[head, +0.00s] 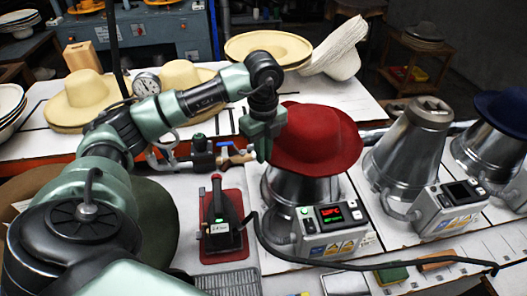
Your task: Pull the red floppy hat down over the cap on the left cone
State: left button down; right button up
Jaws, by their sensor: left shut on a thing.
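The red floppy hat (318,140) sits over the top of the left cone (290,190), a grey metal cone on a base with a lit control box (338,218). Its brim spreads wide and droops around the cone. Any cap under the hat is hidden. My left gripper (262,152) is at the hat's left brim edge and is shut on the brim; its fingertips show only small. My right gripper is not in the view.
A second bare metal cone (408,150) stands to the right, then another with a dark blue hat (508,110). A black iron (221,215) on a red mat stands left of the left cone. A black cable (400,262) crosses the front. Straw hats (88,98) lie behind.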

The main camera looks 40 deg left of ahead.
pick_arm(q)
jog(key=c, duration=1.5)
grip_release()
jog(key=shift+o, duration=0.2)
jog(key=shift+r+p, duration=2.75)
jog(key=shift+r, duration=1.05)
